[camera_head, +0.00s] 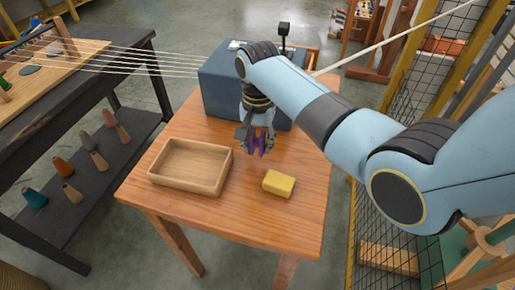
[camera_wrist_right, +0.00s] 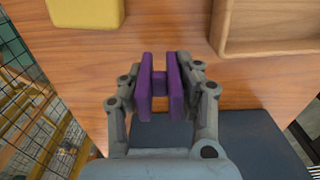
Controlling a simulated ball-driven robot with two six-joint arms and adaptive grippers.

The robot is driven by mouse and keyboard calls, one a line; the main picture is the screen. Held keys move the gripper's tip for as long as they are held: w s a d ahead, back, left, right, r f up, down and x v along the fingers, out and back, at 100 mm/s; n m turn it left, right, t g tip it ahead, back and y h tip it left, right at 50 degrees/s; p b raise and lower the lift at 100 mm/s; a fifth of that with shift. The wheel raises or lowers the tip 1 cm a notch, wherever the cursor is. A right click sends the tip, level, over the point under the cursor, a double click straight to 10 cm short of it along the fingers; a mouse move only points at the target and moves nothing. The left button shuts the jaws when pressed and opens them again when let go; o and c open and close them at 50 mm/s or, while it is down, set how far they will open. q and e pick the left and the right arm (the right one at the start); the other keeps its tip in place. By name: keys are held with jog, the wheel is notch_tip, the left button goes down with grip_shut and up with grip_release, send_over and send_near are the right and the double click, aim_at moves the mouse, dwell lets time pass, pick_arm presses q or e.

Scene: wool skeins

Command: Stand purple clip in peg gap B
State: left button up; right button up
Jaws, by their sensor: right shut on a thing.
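The purple clip (camera_wrist_right: 172,85) is held between the fingers of my right gripper (camera_wrist_right: 160,85). In the wrist view it looks like two upright plates joined by a short bar in the middle. In the head view the clip (camera_head: 261,146) shows small between the fingers of my right gripper (camera_head: 257,146), above the wooden table (camera_head: 220,222). I cannot tell how high it hangs. No peg gap marked B can be made out in the frames. My left gripper is not in view.
An empty wooden tray (camera_head: 191,189) lies on the table at left, and a yellow block (camera_head: 279,183) at front right. A dark blue box (camera_head: 216,94) stands at the back, partly behind my right arm. Strings run to a board on a dark bench (camera_head: 95,107) at left, with several cones below.

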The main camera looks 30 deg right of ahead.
aim_at(258, 160)
jog(key=shift+f, duration=1.9)
jog(key=shift+f+b, duration=0.1)
jog(key=shift+b, duration=0.2)
jog(key=o, duration=1)
jog(key=shift+c, duration=0.2)
